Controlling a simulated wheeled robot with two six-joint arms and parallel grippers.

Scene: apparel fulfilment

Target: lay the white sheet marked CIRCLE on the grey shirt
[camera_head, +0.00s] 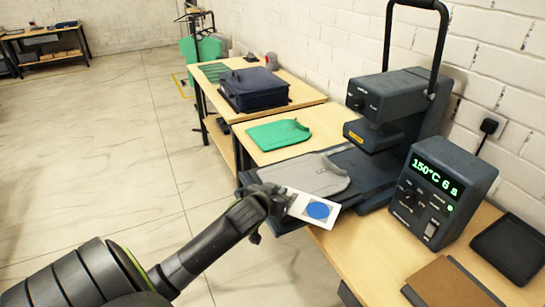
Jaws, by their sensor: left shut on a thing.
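The white sheet (296,205) carries a blue circle on a greyish square; no lettering is readable on it. My left gripper (277,199) is shut on the sheet's left end. It holds the sheet over the front edge of the press's dark lower plate, in front of the shirt. The grey shirt (308,174) lies flat on that plate (346,159), its near part partly hidden behind the gripper and sheet. Whether the sheet touches the shirt or plate cannot be told. My right gripper is out of view.
The heat press (395,105) stands behind the shirt, its arch handle upright. Its control box (441,193) reads 150°C 6 s. A green shirt (278,135) lies beyond the grey one. A dark case (254,89), a black tray (508,248) and a brown pad (452,284) also occupy the tables.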

